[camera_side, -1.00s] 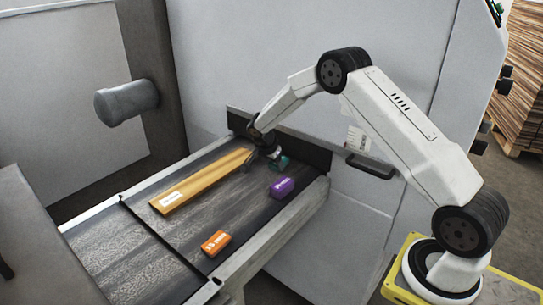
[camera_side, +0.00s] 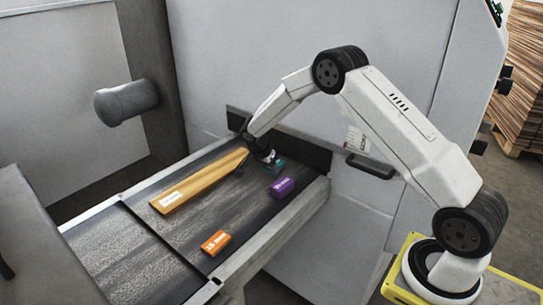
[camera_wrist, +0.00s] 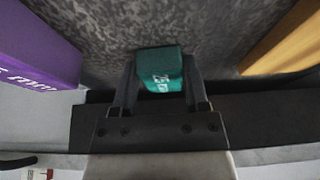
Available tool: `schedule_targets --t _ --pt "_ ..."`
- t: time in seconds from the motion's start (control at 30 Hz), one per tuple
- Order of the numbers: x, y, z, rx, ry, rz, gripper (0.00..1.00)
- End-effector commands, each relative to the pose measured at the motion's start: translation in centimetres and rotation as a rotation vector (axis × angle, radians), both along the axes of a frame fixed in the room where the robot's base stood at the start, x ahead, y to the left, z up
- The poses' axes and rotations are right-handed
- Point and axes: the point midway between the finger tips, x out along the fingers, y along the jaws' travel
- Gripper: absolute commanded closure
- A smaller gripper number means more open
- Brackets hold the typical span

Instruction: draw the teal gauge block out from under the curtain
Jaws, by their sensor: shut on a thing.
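The teal gauge block (camera_wrist: 160,66) with white lettering sits between the two fingers of my gripper (camera_wrist: 159,88) in the wrist view. The fingers are shut on its sides. In the side view the teal block (camera_side: 277,163) shows small and partly hidden by my gripper (camera_side: 268,163), low over the belt in front of the curtain. The dark curtain (camera_side: 307,155) hangs across the opening at the far end of the belt. The curtain strip (camera_wrist: 255,122) also lies behind the gripper in the wrist view. I cannot tell whether the block touches the belt.
A purple block (camera_side: 281,187) lies close by, nearer the right rail (camera_side: 275,232). A long yellow-brown bar (camera_side: 200,182) lies to the left of my gripper. An orange block (camera_side: 215,243) lies further down the belt. The belt between bar and orange block is clear.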

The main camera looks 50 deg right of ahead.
Motion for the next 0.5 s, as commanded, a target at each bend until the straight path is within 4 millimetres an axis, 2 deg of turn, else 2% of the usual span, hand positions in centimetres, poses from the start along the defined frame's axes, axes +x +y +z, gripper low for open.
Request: schedule_targets --t 0.5 --pt "0.0 1.2 0.0 0.000 0.000 0.001 1.00"
